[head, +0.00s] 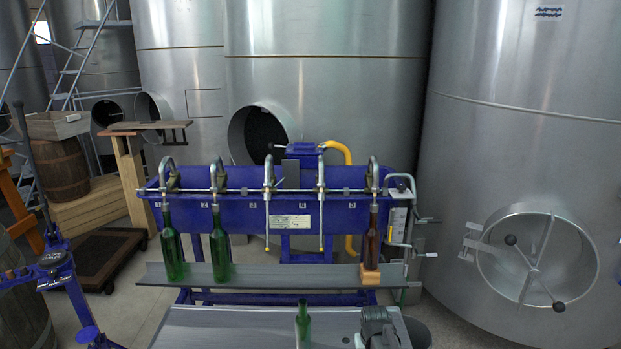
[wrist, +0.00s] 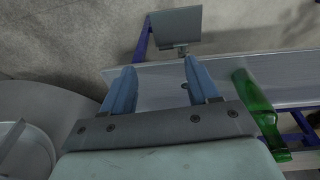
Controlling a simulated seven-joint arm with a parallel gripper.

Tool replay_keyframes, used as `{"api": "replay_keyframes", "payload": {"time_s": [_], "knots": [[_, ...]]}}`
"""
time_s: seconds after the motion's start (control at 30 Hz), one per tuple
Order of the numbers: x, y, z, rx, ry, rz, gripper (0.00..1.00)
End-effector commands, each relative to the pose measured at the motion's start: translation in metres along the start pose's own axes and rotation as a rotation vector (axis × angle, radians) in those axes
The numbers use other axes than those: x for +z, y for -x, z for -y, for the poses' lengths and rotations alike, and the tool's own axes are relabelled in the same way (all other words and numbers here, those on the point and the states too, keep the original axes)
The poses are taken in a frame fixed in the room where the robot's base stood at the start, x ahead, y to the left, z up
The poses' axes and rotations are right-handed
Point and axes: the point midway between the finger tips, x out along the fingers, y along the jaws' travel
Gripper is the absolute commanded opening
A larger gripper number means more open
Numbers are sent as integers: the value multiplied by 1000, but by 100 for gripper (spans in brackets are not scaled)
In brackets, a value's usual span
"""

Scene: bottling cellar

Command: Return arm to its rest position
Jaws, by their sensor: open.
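My gripper (wrist: 158,72) shows in the wrist view with its two blue fingers spread apart and nothing between them. It hangs over a grey surface near a green bottle (wrist: 258,112), which is to the right of the fingers and apart from them. In the head view a dark grey jointed part at the bottom right of the front table looks like my arm; its fingers cannot be made out there. A green bottle (head: 303,326) stands on the front metal table (head: 240,325), left of that part.
The blue filling machine (head: 290,207) has several spouts. Large steel tanks (head: 530,130) stand behind and right. The front table's left part is clear.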

Motion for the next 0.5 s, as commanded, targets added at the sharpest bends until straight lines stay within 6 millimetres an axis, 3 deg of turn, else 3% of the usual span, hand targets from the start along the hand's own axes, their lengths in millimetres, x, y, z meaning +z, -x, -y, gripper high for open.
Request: {"api": "replay_keyframes", "payload": {"time_s": [0.03,0.1,0.5], "knots": [[21,-13,2,-7,0,36,60],[44,-28,6,-17,-2,81,60],[171,-100,20,-56,-12,300,60]]}}
